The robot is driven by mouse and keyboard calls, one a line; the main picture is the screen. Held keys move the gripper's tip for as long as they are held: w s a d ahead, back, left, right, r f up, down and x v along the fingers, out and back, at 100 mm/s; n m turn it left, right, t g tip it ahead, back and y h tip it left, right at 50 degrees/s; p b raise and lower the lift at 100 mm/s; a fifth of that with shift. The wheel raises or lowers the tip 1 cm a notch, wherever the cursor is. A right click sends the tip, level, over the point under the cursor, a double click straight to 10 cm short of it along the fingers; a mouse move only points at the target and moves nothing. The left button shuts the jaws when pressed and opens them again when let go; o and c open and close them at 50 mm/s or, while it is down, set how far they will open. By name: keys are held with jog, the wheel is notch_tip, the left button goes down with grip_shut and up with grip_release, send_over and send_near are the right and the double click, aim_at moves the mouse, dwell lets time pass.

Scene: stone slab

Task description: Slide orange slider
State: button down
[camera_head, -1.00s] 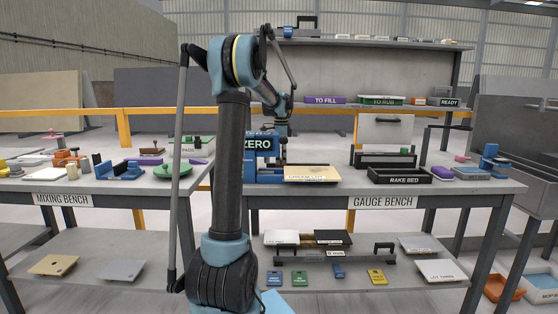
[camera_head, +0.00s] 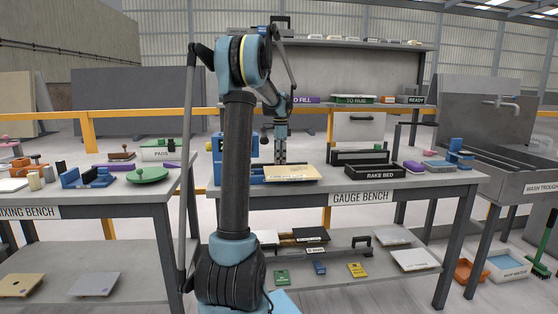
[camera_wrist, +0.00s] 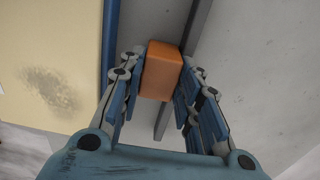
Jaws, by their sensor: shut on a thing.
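The orange slider (camera_wrist: 161,70) is a small orange block at the upper middle of the wrist view. My gripper (camera_wrist: 158,84) has a finger on each side of it and is shut on it. A narrow dark grey strip (camera_wrist: 196,22) runs by the block over a pale grey surface. In the head view my gripper (camera_head: 280,158) points down over the gauge bench, just behind the cream board. The slider cannot be made out there.
The cream board (camera_head: 292,172) with a blue edge lies close to my gripper; its dark smudge shows in the wrist view (camera_wrist: 48,88). A blue fixture (camera_head: 232,150) stands left on the gauge bench (camera_head: 300,187). The black rake bed (camera_head: 378,170) is to the right.

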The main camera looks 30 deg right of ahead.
jog(key=c, duration=1.2)
grip_release()
jog(key=shift+w+d, duration=0.1)
jog(key=shift+w, duration=0.2)
jog(key=shift+o, duration=0.2)
jog(key=shift+s, duration=0.15)
notch_tip(320, 180, up, 12)
